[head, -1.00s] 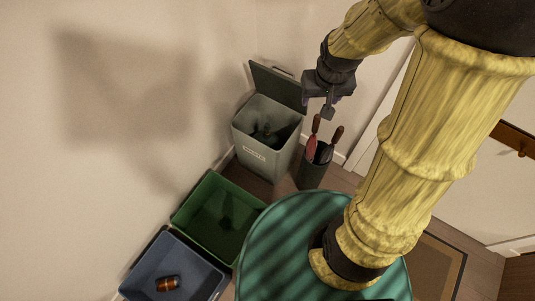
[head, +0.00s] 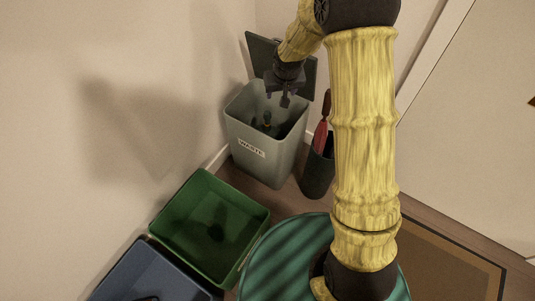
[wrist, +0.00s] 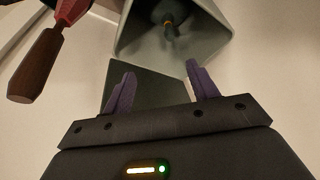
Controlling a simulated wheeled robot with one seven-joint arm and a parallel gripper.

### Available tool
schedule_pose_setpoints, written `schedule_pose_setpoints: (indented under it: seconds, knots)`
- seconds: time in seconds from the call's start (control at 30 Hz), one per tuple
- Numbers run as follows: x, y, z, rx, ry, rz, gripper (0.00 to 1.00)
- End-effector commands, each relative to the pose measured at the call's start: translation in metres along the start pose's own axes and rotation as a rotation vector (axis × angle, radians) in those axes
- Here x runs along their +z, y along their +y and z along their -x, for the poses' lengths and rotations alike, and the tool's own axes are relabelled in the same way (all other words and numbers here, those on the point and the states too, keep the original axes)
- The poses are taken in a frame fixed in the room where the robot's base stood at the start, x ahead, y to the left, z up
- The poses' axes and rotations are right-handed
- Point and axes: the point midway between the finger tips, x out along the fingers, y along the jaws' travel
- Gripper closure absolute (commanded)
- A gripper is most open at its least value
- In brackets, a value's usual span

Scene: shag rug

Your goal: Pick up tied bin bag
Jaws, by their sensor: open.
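A dark bin bag (head: 266,126) sits inside the grey-green bin (head: 262,160) marked WASTE, whose lid stands open at the back. In the wrist view the bag (wrist: 168,12) shows at the top, with its gathered neck and an orange tie, framed by the bin walls. My gripper (head: 277,97) is over the back part of the bin opening, above the bag and apart from it. In the wrist view my gripper (wrist: 160,69) has its two purple fingers spread with nothing between them. The bag's lower part is hidden in the bin.
A dark holder (head: 318,172) with red and wooden handled tools stands close to the bin's right. A green crate (head: 178,205) and a blue crate (head: 130,275) sit at the lower left. Walls close in behind and left of the bin. A brown rug (head: 440,262) lies at right.

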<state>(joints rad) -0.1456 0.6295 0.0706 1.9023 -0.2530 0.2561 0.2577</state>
Motion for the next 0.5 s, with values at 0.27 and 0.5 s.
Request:
schedule_pose_setpoints:
  seconds: [0.27, 0.5]
  knots:
    - [0.0, -0.024, -0.106, -0.021, 0.025, 0.022, 0.41]
    - [-0.003, -0.028, -0.118, -0.024, 0.032, 0.025, 0.41]
